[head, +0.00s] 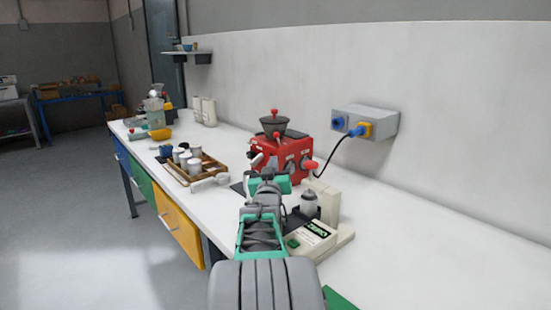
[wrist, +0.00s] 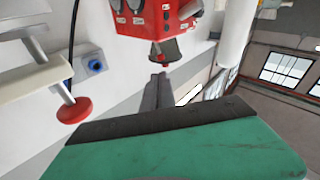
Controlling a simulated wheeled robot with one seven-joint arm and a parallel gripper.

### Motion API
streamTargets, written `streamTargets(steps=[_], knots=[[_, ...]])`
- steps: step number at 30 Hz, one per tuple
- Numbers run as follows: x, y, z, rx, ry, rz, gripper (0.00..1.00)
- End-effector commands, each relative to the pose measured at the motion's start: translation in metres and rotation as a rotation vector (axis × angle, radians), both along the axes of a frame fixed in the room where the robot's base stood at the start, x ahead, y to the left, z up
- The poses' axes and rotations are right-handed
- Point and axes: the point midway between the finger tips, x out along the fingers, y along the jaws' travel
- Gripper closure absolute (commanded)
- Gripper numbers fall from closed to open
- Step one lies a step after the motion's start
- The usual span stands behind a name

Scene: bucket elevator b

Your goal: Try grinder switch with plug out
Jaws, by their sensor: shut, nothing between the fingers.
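The red grinder (head: 296,150) with a dark hopper (head: 274,126) stands on the white bench. Its front carries dark round controls and pale labels; in the wrist view the grinder (wrist: 140,18) is upside down, with two dials at the top. I cannot tell which control is the switch or its position.
The grey socket box (head: 378,121) is on the wall; its blue socket (head: 338,122) is at left. A scale (head: 312,238) stands close right of my arm. A wooden tray (head: 208,172) with white cups is left. The right bench is clear.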

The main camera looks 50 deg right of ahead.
Motion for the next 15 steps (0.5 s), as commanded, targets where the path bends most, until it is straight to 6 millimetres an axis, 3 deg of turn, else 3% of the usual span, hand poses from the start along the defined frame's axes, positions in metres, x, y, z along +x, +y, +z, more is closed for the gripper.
streamTargets(steps=[9, 15], knots=[[0.002, -0.001, 0.004, 0.000, -0.001, 0.002, 1.00], [0.017, -0.025, 0.009, 0.001, 0.000, 0.002, 1.00]])
